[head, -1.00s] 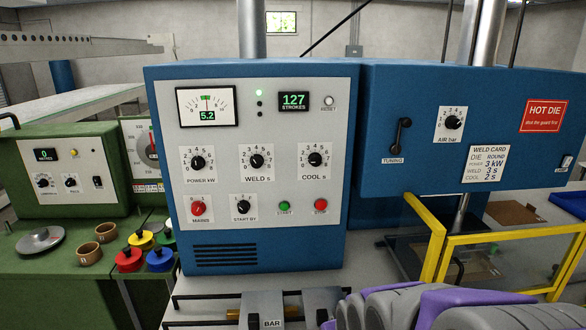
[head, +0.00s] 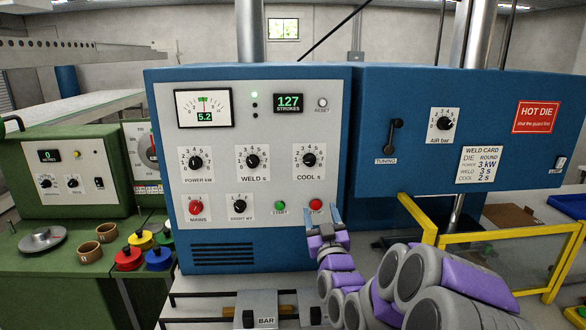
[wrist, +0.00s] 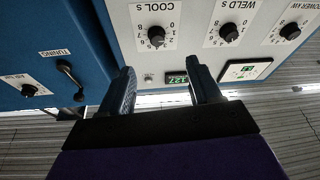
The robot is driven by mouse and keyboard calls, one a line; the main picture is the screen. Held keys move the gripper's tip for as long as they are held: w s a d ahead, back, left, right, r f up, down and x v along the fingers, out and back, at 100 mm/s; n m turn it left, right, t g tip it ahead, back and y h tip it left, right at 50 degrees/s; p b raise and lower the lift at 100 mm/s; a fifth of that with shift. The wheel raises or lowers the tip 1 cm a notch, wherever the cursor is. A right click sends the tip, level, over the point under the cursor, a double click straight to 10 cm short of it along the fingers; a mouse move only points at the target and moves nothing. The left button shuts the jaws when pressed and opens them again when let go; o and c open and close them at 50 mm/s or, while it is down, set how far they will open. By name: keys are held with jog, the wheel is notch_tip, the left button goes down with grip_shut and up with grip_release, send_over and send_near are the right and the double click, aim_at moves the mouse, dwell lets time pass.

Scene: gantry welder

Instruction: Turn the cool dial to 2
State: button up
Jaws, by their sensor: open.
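The cool dial (head: 308,160) is a black knob on a white numbered plate marked COOL s, at the right of the upper dial row on the blue welder's grey panel. In the wrist view the cool dial (wrist: 156,35) shows upside down, beyond the fingertips and above the gap between them. The exact number it points to is too small to tell. My gripper (head: 324,217) is below the cool dial, near the red stop button, apart from the dial. In the wrist view my gripper (wrist: 164,75) has its two fingers spread with nothing between them.
The weld dial (head: 252,161) and power dial (head: 196,163) are left of the cool dial. The red stop button (head: 316,205) and green start button (head: 280,206) are below. A yellow guard frame (head: 430,232) stands at right. A weld card (head: 480,165) reads cool 2 s.

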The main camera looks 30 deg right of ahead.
jog(key=h, duration=0.1)
jog(key=b, duration=0.2)
send_near(310, 163)
jog(key=x, duration=0.9)
jog(key=shift+d+f, duration=0.1)
dwell(0.3)
jog(key=shift+c, duration=0.4)
jog(key=c, duration=1)
jog(key=shift+o, duration=0.2)
jog(key=shift+m, duration=0.5)
